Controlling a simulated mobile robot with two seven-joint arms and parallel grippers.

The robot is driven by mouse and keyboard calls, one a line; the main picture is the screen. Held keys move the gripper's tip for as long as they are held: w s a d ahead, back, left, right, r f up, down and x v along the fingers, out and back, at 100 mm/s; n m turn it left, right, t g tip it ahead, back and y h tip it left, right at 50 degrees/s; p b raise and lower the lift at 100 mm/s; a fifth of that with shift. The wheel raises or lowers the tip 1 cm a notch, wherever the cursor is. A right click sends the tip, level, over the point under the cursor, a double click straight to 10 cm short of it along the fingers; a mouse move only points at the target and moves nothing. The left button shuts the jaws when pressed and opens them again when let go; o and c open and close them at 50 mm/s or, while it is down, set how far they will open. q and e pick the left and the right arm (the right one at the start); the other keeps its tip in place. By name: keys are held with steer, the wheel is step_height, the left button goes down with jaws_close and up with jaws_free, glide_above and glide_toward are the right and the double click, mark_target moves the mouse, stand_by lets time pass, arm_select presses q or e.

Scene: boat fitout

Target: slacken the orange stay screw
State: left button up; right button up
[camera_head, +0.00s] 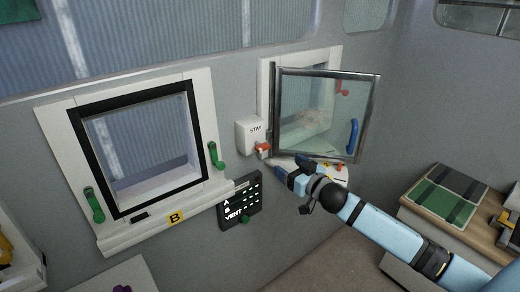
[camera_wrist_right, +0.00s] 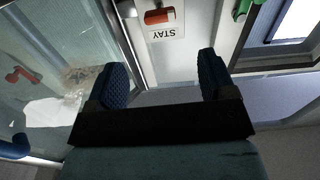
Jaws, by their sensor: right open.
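The orange stay screw (camera_head: 263,147) sits at the lower edge of a white box marked STAY (camera_head: 252,132), on the wall beside the right window. In the right wrist view the screw (camera_wrist_right: 160,16) shows as an orange-red knob at the top, above the upside-down STAY label (camera_wrist_right: 168,33). My right gripper (camera_head: 287,166) is just below and right of the screw in the head view, apart from it. In the wrist view its two dark blue fingers (camera_wrist_right: 162,76) stand wide apart with nothing between them. My left gripper is not in view.
The right window's glass sash (camera_head: 318,115) stands swung out, close to my right arm, with a blue handle (camera_head: 352,136). The left window (camera_head: 145,150) has green handles. A black VENT panel (camera_head: 240,203) is below. A wooden bench (camera_head: 420,215) stands at right.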

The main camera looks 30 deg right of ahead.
mark_target(265, 149)
steer(key=w, duration=0.4)
steer(key=w+p, duration=0.1)
steer(key=w, duration=0.2)
steer(key=w+a+p, duration=0.1)
steer(key=w, duration=0.3)
steer(key=shift+w+r, duration=0.1)
steer(key=shift+w, duration=0.85)
steer(key=c, duration=0.9)
steer(key=shift+c, duration=0.2)
